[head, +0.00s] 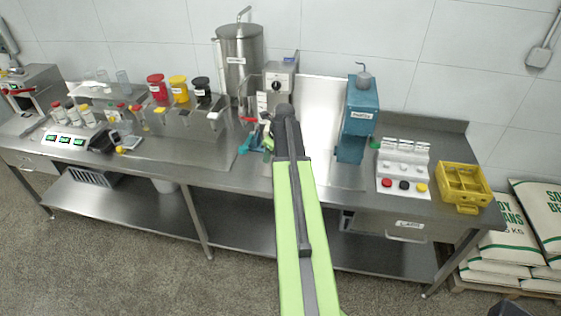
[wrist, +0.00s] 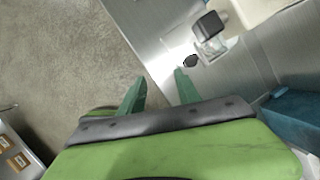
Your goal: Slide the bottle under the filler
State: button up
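My gripper (head: 257,151) is low over the bench, left of my arm, in front of the steel mill (head: 277,82). In the wrist view my gripper (wrist: 158,90) has its two teal fingers well apart, with nothing between them. A clear item with a dark top (wrist: 209,32) stands beyond the fingers; I cannot tell whether it is the bottle. A blue machine (head: 357,118) with a grey top stands right of my arm and may be the filler; its label is too small to read. In the head view my arm hides part of the bench, and no bottle is clearly visible near my gripper.
The steel bench top (head: 215,170) has free room left of my gripper. A steel tank (head: 239,47) stands behind. A white panel (head: 402,168) with coloured round tops and a yellow crate (head: 462,184) are at the right. Jars and small bottles crowd the left.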

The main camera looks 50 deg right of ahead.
jog(key=s+d+r+m, duration=0.1)
jog(key=s+d+m, duration=0.2)
jog(key=d+m, duration=0.35)
jog(key=shift+n+h, duration=0.3)
jog(key=shift+n, duration=0.55)
jog(key=b+x, duration=1)
jog(key=x, duration=0.1)
jog(key=b+x, duration=0.6)
jog(key=shift+w+d, duration=0.4)
jog(key=shift+w, duration=0.05)
jog(key=shift+r, duration=0.1)
grip_shut()
